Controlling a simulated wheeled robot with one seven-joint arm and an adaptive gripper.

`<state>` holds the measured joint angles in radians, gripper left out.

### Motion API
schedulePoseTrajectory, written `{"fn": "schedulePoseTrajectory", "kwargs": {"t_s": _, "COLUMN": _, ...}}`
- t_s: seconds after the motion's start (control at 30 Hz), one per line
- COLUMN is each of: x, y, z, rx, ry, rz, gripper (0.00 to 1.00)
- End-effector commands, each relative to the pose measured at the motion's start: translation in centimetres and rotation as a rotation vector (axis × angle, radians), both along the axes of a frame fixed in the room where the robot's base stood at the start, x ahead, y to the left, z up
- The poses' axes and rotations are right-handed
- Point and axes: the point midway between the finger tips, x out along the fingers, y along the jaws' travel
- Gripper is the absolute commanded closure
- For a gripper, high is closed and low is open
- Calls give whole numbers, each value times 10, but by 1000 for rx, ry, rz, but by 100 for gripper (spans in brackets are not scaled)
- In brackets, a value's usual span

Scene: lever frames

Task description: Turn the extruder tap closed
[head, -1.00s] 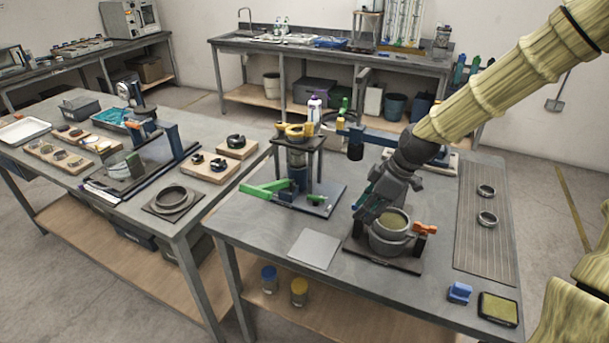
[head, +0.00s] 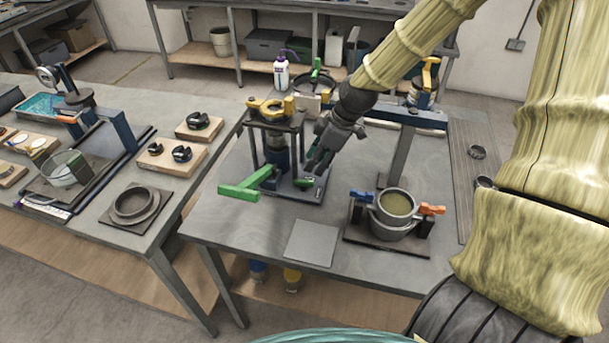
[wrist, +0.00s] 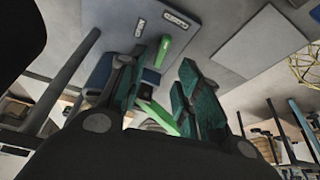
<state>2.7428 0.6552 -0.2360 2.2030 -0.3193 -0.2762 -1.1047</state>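A press-like stand, which looks like the extruder, has a yellow clamp (head: 270,107) on top and a blue-grey base plate (head: 302,194). A long green lever (head: 246,187) sticks out from its front left.
A pot (head: 396,207) in a holder with blue and orange handles stands to the right. A flat grey plate (head: 311,243) lies in front of the stand. A blue-armed post (head: 402,150) and a white bottle (head: 281,73) stand behind. The left bench holds wooden boards.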

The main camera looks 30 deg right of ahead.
Motion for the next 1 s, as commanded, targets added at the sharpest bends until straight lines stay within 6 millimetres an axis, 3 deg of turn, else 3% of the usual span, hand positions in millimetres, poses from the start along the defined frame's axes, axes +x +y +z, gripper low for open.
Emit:
{"fn": "schedulePoseTrajectory", "kwargs": {"t_s": 0.63, "x": 15, "y": 18, "z": -53, "rx": 0, "ry": 2, "rz": 2, "gripper": 66}}
{"fn": "schedulePoseTrajectory", "kwargs": {"t_s": 1.0, "x": 19, "y": 24, "z": -69, "rx": 0, "ry": 0, "rz": 3, "gripper": 66}}
